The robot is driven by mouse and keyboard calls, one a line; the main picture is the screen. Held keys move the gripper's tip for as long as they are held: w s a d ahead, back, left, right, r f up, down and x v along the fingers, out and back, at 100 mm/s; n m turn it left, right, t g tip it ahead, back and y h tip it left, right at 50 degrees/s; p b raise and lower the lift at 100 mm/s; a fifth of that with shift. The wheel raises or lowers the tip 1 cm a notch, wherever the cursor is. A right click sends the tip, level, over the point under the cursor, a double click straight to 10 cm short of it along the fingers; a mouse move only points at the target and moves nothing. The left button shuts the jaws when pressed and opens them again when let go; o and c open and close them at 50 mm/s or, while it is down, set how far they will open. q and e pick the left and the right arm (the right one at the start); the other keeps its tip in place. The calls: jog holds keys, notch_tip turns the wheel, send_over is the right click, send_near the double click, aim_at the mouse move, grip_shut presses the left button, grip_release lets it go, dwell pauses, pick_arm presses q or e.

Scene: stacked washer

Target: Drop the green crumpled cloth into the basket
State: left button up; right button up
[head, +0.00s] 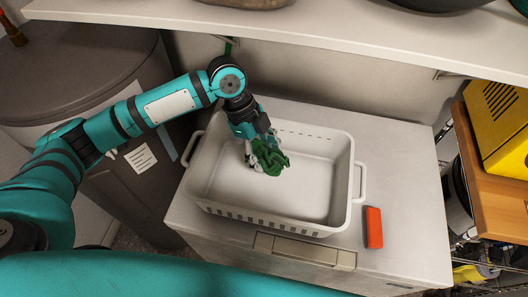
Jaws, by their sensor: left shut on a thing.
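The green crumpled cloth (269,157) is dark green and bunched up. My left gripper (260,143) is shut on it, with the fingers pointing down. The white basket (345,172) stands on top of the washer, with slotted walls and a handle at each side. The gripper and the cloth are over the inside of the basket, within its rim as seen from above. I cannot tell whether the cloth touches the basket floor. No other item shows in the basket. My right gripper is not in view.
A red-orange block (374,228) lies on the washer top (408,215), right of the basket. A white shelf (330,35) runs across above the back. A grey tank (85,65) stands at left. A yellow case (497,125) rests on a wooden shelf at right.

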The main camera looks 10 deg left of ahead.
aim_at(262, 150)
pick_arm(q)
jog(key=shift+f, duration=0.25)
jog(key=o, duration=0.8)
jog(key=v, duration=0.5)
jog(key=shift+w, duration=0.1)
jog(key=w+a, duration=0.3)
jog(key=a, duration=0.8)
jog(key=shift+w+a, duration=0.2)
jog(key=shift+a, duration=0.05)
jog(key=shift+d, duration=0.1)
